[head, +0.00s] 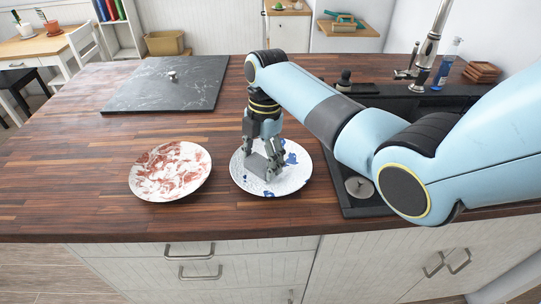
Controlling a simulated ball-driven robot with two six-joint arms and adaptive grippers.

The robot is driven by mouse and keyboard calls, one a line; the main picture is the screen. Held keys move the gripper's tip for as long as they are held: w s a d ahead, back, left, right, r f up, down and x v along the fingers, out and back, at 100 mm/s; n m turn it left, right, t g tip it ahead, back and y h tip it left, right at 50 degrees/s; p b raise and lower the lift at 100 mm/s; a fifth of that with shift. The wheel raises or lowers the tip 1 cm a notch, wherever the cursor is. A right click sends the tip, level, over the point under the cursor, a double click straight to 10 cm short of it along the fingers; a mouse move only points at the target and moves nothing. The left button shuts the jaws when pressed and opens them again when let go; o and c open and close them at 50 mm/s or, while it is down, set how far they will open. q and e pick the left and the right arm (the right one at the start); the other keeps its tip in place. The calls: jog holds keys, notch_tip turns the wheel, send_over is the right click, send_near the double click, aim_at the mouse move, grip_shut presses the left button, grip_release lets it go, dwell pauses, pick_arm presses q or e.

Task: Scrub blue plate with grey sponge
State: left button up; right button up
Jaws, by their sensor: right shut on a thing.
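The blue plate (296,178) is white with blue blotches and lies flat on the wooden counter near its front edge. My right gripper (266,165) points down over the middle of this plate, its fingers shut on the grey sponge (258,166). The sponge is low at the plate's surface and appears to touch it. The fingers and the sponge hide part of the plate. My left gripper is not in view.
A plate with red blotches (170,171) lies to the left. A dark marble slab (168,92) with a small knob is behind it. The dark sink (352,205), tap (427,57) and soap bottle (447,65) are at the right. Counter (60,190) at left is clear.

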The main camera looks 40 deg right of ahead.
jog(key=shift+a, duration=0.1)
notch_tip(320, 180, up, 4)
jog(key=p, duration=0.4)
jog(key=shift+r, duration=0.7)
